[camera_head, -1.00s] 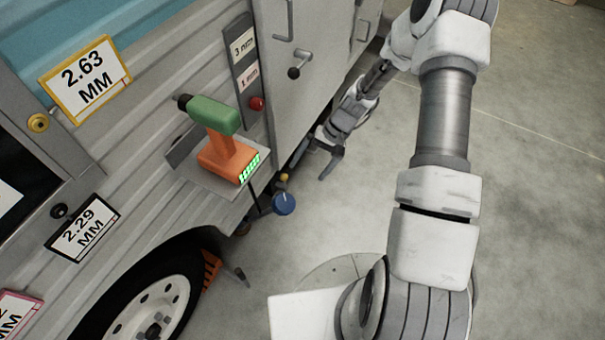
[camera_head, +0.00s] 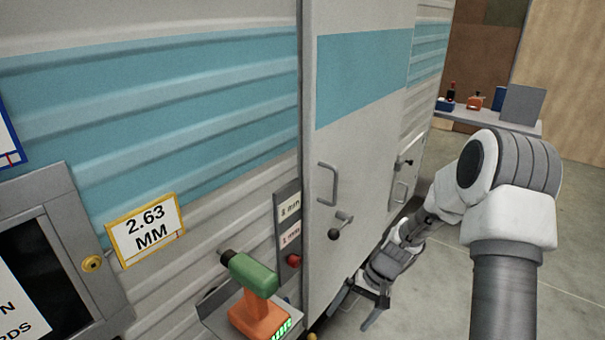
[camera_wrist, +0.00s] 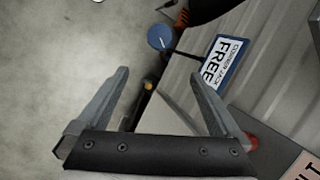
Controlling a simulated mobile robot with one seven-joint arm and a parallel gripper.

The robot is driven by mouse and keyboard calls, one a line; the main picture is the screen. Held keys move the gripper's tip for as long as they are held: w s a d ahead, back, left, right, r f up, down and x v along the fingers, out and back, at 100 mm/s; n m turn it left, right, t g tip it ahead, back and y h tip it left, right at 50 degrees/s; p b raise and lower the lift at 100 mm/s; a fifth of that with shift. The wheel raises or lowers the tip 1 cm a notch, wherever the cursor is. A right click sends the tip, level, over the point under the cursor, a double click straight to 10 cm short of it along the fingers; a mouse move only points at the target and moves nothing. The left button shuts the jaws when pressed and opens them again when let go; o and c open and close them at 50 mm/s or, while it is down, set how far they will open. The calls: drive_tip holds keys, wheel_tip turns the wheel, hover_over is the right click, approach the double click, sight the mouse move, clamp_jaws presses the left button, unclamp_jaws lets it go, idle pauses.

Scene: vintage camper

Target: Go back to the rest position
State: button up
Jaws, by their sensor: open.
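My gripper (camera_head: 358,308) is open and empty in the head view, low beside the camper's lower right side, below the grey door. In the wrist view my gripper (camera_wrist: 160,100) shows both fingers spread with nothing between them. Beyond the fingers are a blue round knob (camera_wrist: 160,37) and a blue-framed label reading "FREE" (camera_wrist: 222,66) on the camper's side. The green and orange drill (camera_head: 254,295) stands on a small grey shelf (camera_head: 218,312), to the left of my gripper and apart from it.
The camper's grey door (camera_head: 355,160) has a handle (camera_head: 327,184) and a black-knobbed lever (camera_head: 338,226) close to my arm. A red button (camera_head: 293,260) sits left of the door. A table (camera_head: 500,119) with small items stands at the back right. Concrete floor (camera_head: 575,240) is clear on the right.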

drive_tip(key=s+d+r+n+t+h, duration=0.1)
drive_tip(key=s+r+h, duration=0.15)
drive_tip(key=r, duration=0.85)
drive_tip(key=s+r+n+t+h, duration=0.15)
drive_tip(key=s+r, duration=0.25)
drive_tip(key=r, duration=0.7)
drive_tip(key=s+r+t, duration=0.4)
drive_tip(key=s+r, duration=0.6)
drive_tip(key=s, duration=0.4)
wheel_tip(320, 180, up, 13)
drive_tip(key=p, duration=1.3)
drive_tip(key=shift+d+r+p, duration=0.15)
drive_tip(key=shift+d+p, duration=0.2)
drive_tip(key=shift+d, duration=0.1)
